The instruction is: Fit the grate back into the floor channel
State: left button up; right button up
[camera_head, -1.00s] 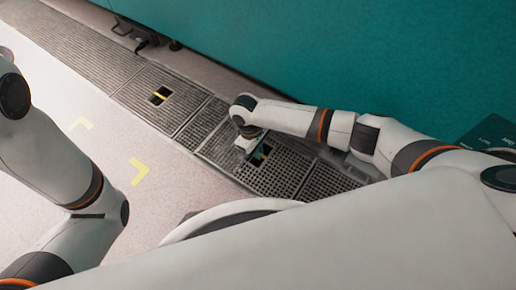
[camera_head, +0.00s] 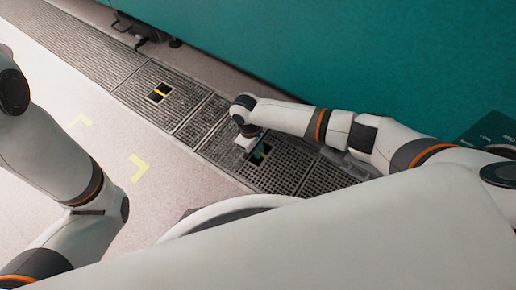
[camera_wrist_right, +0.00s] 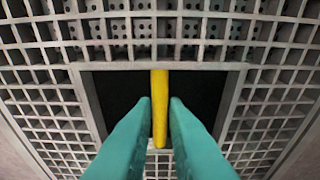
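The grate (camera_head: 287,165) is a dark square-grid panel with a square opening crossed by a yellow bar. It lies in line with the floor channel; from here I cannot tell whether it sits flush. My right gripper (camera_head: 258,152) points down into that opening. In the right wrist view its teal fingers (camera_wrist_right: 160,105) stand on either side of the yellow bar (camera_wrist_right: 160,88), close against it, with the grate's grid (camera_wrist_right: 255,95) around them. The gripper looks shut on the bar. My left arm shows at the left, but its gripper is out of view.
Another grate (camera_head: 185,105) with a yellow-barred opening lies farther up the channel, with more grating beyond. A teal wall (camera_head: 350,50) runs close along the far side. Pale floor with yellow corner marks (camera_head: 139,168) is open on the near side.

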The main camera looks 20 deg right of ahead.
jog(key=o, duration=0.4)
jog(key=shift+c, duration=0.2)
